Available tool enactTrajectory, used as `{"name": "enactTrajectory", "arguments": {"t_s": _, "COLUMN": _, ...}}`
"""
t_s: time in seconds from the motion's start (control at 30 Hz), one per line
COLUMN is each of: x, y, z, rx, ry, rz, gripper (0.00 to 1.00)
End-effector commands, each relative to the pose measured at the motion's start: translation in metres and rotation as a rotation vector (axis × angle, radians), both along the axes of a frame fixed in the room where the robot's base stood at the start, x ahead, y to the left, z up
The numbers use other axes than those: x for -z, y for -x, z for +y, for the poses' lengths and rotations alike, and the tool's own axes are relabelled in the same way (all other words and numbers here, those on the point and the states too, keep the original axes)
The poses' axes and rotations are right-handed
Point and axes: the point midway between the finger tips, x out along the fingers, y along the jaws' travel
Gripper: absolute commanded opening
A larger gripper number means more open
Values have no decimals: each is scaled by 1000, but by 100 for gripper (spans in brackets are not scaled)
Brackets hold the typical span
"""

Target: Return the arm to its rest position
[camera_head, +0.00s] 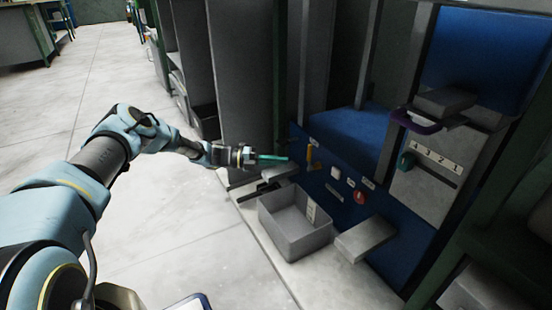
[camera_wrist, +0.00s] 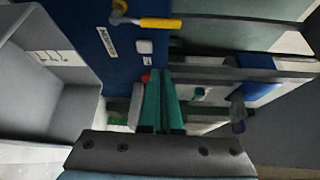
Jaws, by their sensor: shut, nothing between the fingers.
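My arm reaches from the lower left of the head view toward the blue press (camera_head: 338,178). My gripper (camera_head: 286,158) is at its end, with teal fingers pointing right at the press front. In the wrist view the two teal fingers of my gripper (camera_wrist: 162,72) lie close together with nothing between them. The gripper is apart from the yellow handle (camera_head: 309,152), which also shows in the wrist view (camera_wrist: 160,23). I cannot tell the exact gap to the press front.
A grey open bin (camera_head: 294,250) stands below my gripper, with a grey block (camera_head: 364,238) beside it. A red button (camera_head: 360,197) and a numbered panel (camera_head: 427,190) are on the press. Grey cabinets (camera_head: 241,80) stand behind my gripper. The floor (camera_head: 85,110) at left is clear.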

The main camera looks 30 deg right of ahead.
Motion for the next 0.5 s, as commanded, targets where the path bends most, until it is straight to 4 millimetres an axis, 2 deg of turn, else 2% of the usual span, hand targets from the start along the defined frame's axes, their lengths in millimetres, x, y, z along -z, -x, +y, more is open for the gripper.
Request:
{"name": "enactTrajectory", "arguments": {"t_s": 0.3, "x": -4, "y": 1, "z": 1, "rx": 10, "ry": 0, "rz": -31, "gripper": 0}}
{"name": "enactTrajectory", "arguments": {"t_s": 0.37, "x": -9, "y": 2, "z": 5, "rx": 30, "ry": -1, "rz": -89, "gripper": 0}}
{"name": "enactTrajectory", "arguments": {"t_s": 0.5, "x": -27, "y": 7, "z": 28, "rx": 123, "ry": 4, "rz": -350, "gripper": 0}}
